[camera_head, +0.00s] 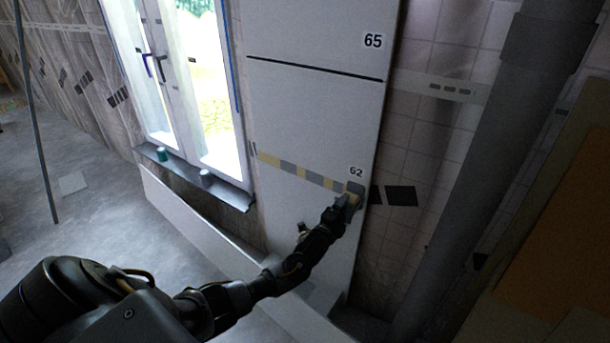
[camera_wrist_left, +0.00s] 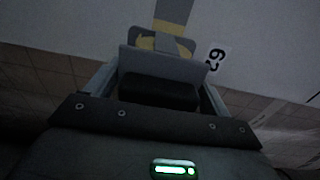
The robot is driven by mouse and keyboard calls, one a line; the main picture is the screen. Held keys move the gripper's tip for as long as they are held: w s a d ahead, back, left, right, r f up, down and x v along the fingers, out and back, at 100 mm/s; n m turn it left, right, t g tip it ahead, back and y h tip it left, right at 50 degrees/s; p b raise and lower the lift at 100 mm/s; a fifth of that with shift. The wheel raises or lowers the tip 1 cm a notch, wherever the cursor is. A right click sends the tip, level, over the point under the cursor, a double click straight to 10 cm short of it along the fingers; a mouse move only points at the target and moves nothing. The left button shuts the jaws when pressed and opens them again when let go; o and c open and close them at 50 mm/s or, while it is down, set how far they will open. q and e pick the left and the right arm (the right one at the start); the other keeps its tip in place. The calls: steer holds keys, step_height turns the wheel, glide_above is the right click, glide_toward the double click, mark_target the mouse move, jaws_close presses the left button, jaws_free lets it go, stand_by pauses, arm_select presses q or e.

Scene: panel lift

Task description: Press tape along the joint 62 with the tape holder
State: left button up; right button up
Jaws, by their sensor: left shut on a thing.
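The joint 62 (camera_head: 300,173) runs across the white panel under the label 62 (camera_head: 356,171). A band of alternating yellow and grey segments lies along it, from the panel's left edge to near its right edge. My left gripper (camera_head: 340,208) is at the right end of this band, shut on the tape holder (camera_head: 352,199). In the left wrist view the grey tape holder (camera_wrist_left: 163,64), with a yellow part, sits between the fingers of the gripper (camera_wrist_left: 158,92). The band leads away beyond it. Whether the holder touches the panel is hard to tell. My right gripper is out of view.
A dark joint line (camera_head: 315,67) crosses the panel higher up, under label 65 (camera_head: 373,41). A window (camera_head: 185,80) with a sill is at left. A thick grey pipe (camera_head: 480,160) stands at right. A long white board (camera_head: 200,225) leans low along the wall.

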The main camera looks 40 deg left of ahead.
arm_select(q)
steer(key=a+b, duration=0.1)
steer(key=a, duration=0.9)
steer(key=shift+a, duration=0.35)
steer(key=a, duration=0.2)
steer(key=a+b, duration=0.1)
steer(key=a, duration=0.1)
steer(key=a+b, duration=0.1)
steer(key=shift+s+a, duration=0.25)
steer(key=shift+a, duration=0.15)
steer(key=shift+a, duration=0.15)
steer(key=a+b, duration=1.1)
steer(key=a, duration=0.6)
